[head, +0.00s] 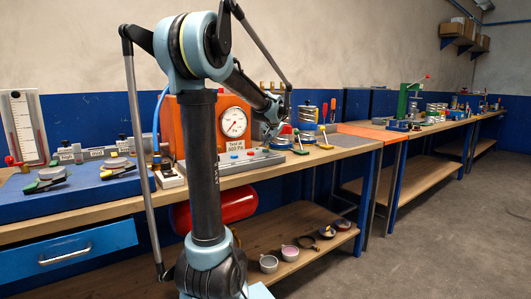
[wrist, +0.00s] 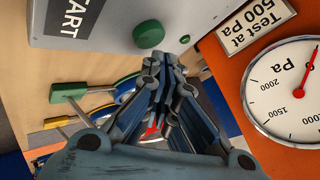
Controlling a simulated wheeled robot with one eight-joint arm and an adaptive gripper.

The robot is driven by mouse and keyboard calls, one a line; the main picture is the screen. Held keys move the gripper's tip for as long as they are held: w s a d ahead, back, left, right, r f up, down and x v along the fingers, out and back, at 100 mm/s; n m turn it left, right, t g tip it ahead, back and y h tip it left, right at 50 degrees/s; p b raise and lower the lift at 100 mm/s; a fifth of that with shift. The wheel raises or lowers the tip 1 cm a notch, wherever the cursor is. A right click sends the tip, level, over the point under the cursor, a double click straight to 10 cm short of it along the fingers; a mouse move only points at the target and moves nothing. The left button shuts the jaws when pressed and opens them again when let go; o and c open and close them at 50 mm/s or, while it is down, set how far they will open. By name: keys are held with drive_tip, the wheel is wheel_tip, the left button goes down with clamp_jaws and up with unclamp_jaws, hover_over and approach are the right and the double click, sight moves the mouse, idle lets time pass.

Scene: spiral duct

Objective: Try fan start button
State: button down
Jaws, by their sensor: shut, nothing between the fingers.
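The green start button (wrist: 149,34) is a round knob on a grey control box (wrist: 105,18) in the wrist view, beside an upside-down START label (wrist: 72,18). My gripper (wrist: 167,60) is shut and empty, its fingertips just below and right of the button in the picture. I see a small gap in the picture but cannot tell the depth. In the head view my gripper (head: 273,128) is over the right end of the grey control box (head: 245,164). I cannot make out the green button there.
An orange panel (head: 192,120) with a round Pa gauge (head: 232,122) stands behind the box; the gauge (wrist: 290,90) and a "Test at 500 Pa" sign (wrist: 254,25) are close to my fingers. Green- and yellow-handled tools (head: 298,140) stand to the right.

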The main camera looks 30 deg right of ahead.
drive_tip(key=shift+r, duration=0.1)
drive_tip(key=shift+r, duration=2.4)
